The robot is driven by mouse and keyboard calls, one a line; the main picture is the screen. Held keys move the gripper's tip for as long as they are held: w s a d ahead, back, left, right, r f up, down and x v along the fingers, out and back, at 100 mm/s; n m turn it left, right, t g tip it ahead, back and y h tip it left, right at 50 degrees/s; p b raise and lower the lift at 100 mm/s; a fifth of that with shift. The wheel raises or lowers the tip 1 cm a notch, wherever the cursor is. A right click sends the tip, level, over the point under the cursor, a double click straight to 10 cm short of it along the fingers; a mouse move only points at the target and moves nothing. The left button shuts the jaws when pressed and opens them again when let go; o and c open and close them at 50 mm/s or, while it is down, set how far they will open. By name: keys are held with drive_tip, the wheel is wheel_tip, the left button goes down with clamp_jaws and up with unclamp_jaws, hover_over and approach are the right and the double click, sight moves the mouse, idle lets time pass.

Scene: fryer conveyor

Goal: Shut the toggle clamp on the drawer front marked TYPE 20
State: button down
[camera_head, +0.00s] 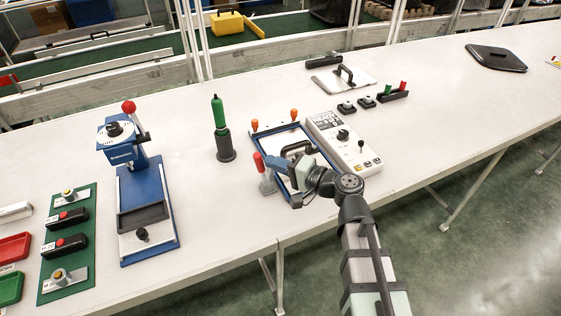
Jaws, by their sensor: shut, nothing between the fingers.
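A blue-framed white panel (276,136) with a black bar handle (298,148) lies in the middle of the table; it looks like the drawer front, but I cannot read a TYPE 20 mark. A toggle clamp with a red upright handle (257,161) and grey base (267,184) stands at its near left edge. My gripper and wrist hide the panel's near part. Two orange-tipped posts (255,125) (294,115) stand at its far edge.
A white control box (342,142) sits close on the right of the panel. Farther left are a blue press (123,150) and a green board (85,205).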

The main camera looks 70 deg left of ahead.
idle(0.4)
drive_tip(key=shift+s, duration=0.25)
drive_tip(key=shift+s+r+n, duration=0.1)
drive_tip(key=shift+n, duration=0.2)
drive_tip(key=shift+s+r+n+t+h, duration=0.1)
drive_tip(key=shift+s+n+t+h, duration=0.3)
drive_tip(key=shift+s+n+t, duration=0.3)
drive_tip(key=shift+s+f+n+t+h, duration=0.3)
drive_tip(key=shift+s+f+n+t, duration=0.6)
drive_tip(key=shift+s, duration=0.5)
drive_tip(key=shift+s+f+n+t+h, duration=0.3)
drive_tip(key=shift+s+f+n+t, duration=0.7)
drive_tip(key=shift+s, duration=0.4)
drive_tip(key=shift+s+f+n+t+h, duration=0.3)
drive_tip(key=shift+s+f+n+t, duration=0.6)
drive_tip(key=shift+s, duration=0.5)
drive_tip(key=shift+d+f, duration=0.1)
drive_tip(key=shift+f, duration=0.2)
drive_tip(key=shift+s+r, duration=0.1)
drive_tip(key=shift+r, duration=0.05)
